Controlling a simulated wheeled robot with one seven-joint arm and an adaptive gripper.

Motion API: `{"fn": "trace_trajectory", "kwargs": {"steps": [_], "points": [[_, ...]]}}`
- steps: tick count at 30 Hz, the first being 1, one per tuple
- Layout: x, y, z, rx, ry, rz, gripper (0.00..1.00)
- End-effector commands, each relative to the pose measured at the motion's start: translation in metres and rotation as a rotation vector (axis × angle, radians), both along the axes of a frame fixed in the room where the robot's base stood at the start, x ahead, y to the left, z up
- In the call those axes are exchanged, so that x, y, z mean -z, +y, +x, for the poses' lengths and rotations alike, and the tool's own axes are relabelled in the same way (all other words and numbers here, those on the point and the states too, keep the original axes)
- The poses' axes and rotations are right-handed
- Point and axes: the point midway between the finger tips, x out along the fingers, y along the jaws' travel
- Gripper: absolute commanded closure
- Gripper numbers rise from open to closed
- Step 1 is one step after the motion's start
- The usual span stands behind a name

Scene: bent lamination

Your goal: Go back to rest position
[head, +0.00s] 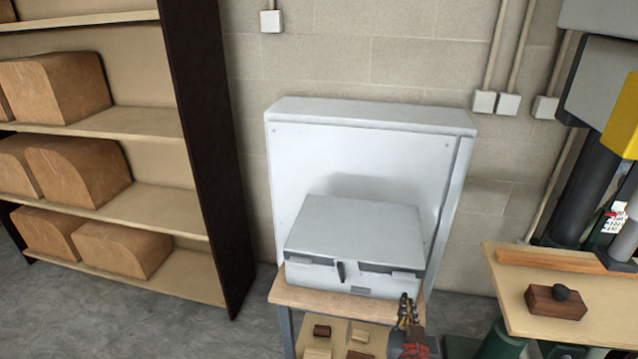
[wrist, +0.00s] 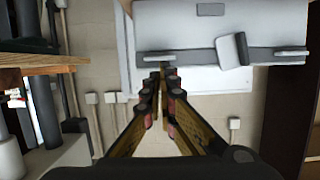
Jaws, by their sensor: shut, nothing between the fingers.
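My gripper (head: 406,312) shows at the bottom right of centre in the head view, in front of the right front corner of the grey case. In the wrist view my gripper (wrist: 162,76) has its two fingers meeting at the tips, with nothing between them. The grey case (head: 352,232) sits closed on a small wooden-topped stand (head: 296,292). The case also shows upside down at the top of the wrist view (wrist: 190,25), with its dark latch lever (wrist: 232,50) beyond the fingers to the right. I cannot tell whether the fingertips touch the case.
A white wall cabinet (head: 350,150) stands behind the case. A shelf unit (head: 150,120) with several wooden blocks is at the left. At the right a workbench (head: 510,298) carries a brown block (head: 552,304) with a dark knob, beside a large machine (head: 600,90).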

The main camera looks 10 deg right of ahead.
Motion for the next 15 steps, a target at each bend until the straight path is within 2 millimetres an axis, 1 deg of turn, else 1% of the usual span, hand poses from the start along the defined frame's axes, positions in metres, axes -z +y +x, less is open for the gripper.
{"fn": "trace_trajectory", "kwargs": {"steps": [2, 5, 6, 9, 12, 15], "points": [[0.01, 0.005, -0.002, -0.009, 0.032, 0.029, 1.0], [0.038, 0.022, -0.008, -0.053, 0.128, 0.094, 1.0], [0.051, 0.031, -0.013, -0.079, 0.181, 0.125, 1.0], [0.07, 0.059, -0.025, -0.153, 0.313, 0.199, 1.0], [0.074, 0.084, -0.042, -0.224, 0.438, 0.254, 1.0], [0.067, 0.103, -0.062, -0.284, 0.556, 0.285, 1.0]]}}
